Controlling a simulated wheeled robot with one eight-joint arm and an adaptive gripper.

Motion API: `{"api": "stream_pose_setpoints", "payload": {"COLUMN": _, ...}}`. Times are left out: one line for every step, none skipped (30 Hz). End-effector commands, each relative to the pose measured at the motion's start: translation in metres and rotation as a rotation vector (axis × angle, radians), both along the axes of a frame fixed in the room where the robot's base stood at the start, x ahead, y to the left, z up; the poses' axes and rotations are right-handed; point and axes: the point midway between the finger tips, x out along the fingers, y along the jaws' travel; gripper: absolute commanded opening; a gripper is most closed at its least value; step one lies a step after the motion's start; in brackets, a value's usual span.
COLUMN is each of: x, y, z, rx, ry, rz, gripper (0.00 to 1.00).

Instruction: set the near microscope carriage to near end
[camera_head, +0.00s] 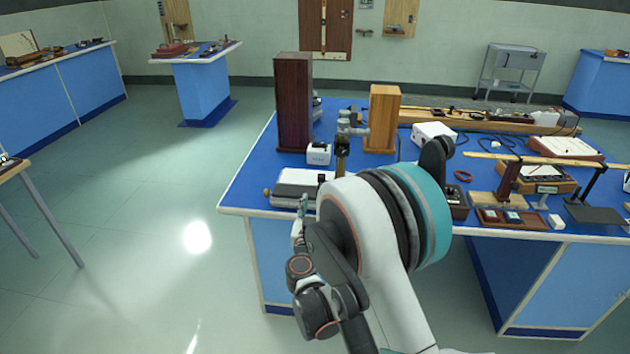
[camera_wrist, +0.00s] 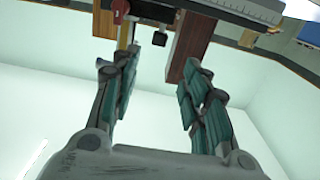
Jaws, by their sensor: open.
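The near microscope (camera_head: 342,148), a brass and grey upright with a tube, stands near the left front corner of the blue bench. Its pale base (camera_head: 298,180) lies beside it, partly hidden by my arm. My gripper (camera_head: 302,212) is at the bench's front edge, close to that base. In the wrist view my gripper (camera_wrist: 160,72) is open and empty. A small black knob (camera_wrist: 159,41) shows beyond and between the fingertips, apart from them. A graduated grey scale (camera_wrist: 250,10) runs along the top there. Which part is the carriage, I cannot tell.
A dark wooden box (camera_head: 293,105) and a lighter box (camera_head: 384,118) stand behind the microscope. A small white box (camera_head: 319,153) sits nearby. Several instruments fill the bench's right side.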

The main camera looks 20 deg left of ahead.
Motion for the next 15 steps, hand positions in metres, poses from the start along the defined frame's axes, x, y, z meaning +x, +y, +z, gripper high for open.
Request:
{"api": "stream_pose_setpoints", "payload": {"x": 0.004, "y": 0.001, "z": -0.001, "rx": 0.000, "ry": 0.000, "rz": -0.001, "gripper": 0.42}}
{"api": "stream_pose_setpoints", "payload": {"x": 0.007, "y": 0.001, "z": -0.001, "rx": 0.000, "ry": 0.000, "rz": -0.001, "gripper": 0.42}}
{"api": "stream_pose_setpoints", "payload": {"x": 0.012, "y": 0.002, "z": -0.001, "rx": 0.000, "ry": 0.000, "rz": -0.001, "gripper": 0.42}}
{"api": "stream_pose_setpoints", "payload": {"x": 0.016, "y": 0.003, "z": -0.001, "rx": 0.000, "ry": 0.000, "rz": -0.001, "gripper": 0.42}}
{"api": "stream_pose_setpoints", "payload": {"x": 0.021, "y": 0.004, "z": -0.002, "rx": 0.000, "ry": 0.000, "rz": -0.001, "gripper": 0.42}}
{"api": "stream_pose_setpoints", "payload": {"x": 0.028, "y": 0.006, "z": -0.002, "rx": 0.000, "ry": 0.000, "rz": -0.002, "gripper": 0.42}}
{"api": "stream_pose_setpoints", "payload": {"x": 0.034, "y": 0.007, "z": -0.002, "rx": 0.000, "ry": 0.000, "rz": -0.003, "gripper": 0.42}}
{"api": "stream_pose_setpoints", "payload": {"x": 0.040, "y": 0.008, "z": -0.002, "rx": 0.000, "ry": 0.000, "rz": -0.003, "gripper": 0.42}}
{"api": "stream_pose_setpoints", "payload": {"x": 0.047, "y": 0.010, "z": -0.002, "rx": 0.000, "ry": 0.001, "rz": -0.003, "gripper": 0.42}}
{"api": "stream_pose_setpoints", "payload": {"x": 0.053, "y": 0.012, "z": -0.002, "rx": 0.000, "ry": 0.001, "rz": -0.002, "gripper": 0.42}}
{"api": "stream_pose_setpoints", "payload": {"x": 0.059, "y": 0.013, "z": -0.002, "rx": 0.000, "ry": 0.001, "rz": -0.002, "gripper": 0.42}}
{"api": "stream_pose_setpoints", "payload": {"x": 0.067, "y": 0.015, "z": -0.002, "rx": 0.000, "ry": 0.001, "rz": -0.002, "gripper": 0.42}}
{"api": "stream_pose_setpoints", "payload": {"x": 0.073, "y": 0.016, "z": -0.002, "rx": 0.000, "ry": 0.001, "rz": -0.003, "gripper": 0.42}}
{"api": "stream_pose_setpoints", "payload": {"x": 0.078, "y": 0.017, "z": -0.002, "rx": 0.000, "ry": 0.001, "rz": -0.003, "gripper": 0.42}}
{"api": "stream_pose_setpoints", "payload": {"x": 0.086, "y": 0.019, "z": -0.002, "rx": 0.000, "ry": 0.001, "rz": -0.003, "gripper": 0.42}}
